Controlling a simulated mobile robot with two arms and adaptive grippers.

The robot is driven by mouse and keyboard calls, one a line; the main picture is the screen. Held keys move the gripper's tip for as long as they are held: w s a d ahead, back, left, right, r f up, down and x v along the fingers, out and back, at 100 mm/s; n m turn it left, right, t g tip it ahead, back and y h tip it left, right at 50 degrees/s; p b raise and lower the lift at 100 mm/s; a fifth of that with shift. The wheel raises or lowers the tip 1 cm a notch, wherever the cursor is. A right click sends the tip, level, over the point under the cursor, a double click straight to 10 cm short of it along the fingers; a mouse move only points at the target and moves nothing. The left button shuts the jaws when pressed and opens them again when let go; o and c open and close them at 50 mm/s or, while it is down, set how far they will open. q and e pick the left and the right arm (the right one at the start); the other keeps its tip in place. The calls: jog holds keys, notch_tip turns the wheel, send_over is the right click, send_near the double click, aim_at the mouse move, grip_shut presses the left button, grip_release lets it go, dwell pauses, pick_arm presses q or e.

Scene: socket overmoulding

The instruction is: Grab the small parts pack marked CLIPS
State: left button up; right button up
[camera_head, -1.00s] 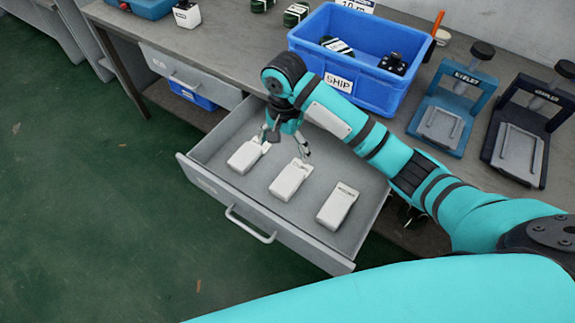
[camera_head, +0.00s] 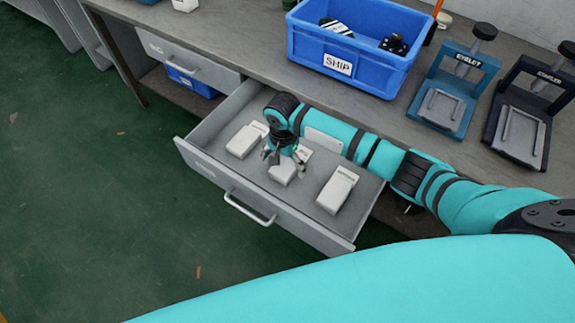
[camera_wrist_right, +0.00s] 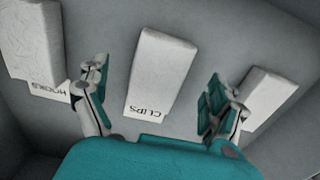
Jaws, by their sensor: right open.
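The pack marked CLIPS (camera_wrist_right: 153,65) is a white block on the grey drawer floor, in the middle of the right wrist view, its label at the end nearest my gripper. My right gripper (camera_wrist_right: 155,85) is open, one finger on either side of this pack with gaps to it. In the head view my right gripper (camera_head: 284,163) is over the middle pack (camera_head: 283,174) and hides part of it. I cannot tell whether the fingers reach down beside it. My left gripper is not in view.
A pack marked HOOKS (camera_wrist_right: 32,45) lies left in the wrist view, and another pack (camera_wrist_right: 268,97) lies right, its label hidden by a finger. The open drawer (camera_head: 215,176) has raised walls. A blue SHIP bin (camera_head: 305,50) and two presses stand on the bench.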

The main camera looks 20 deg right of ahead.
jog(key=shift+f, duration=1.15)
pick_arm(q)
jog(key=shift+s+d+f, duration=0.1)
jog(key=shift+s+f, duration=0.15)
jog(key=shift+s, duration=0.3)
pick_arm(e)
jog(key=c, duration=1.3)
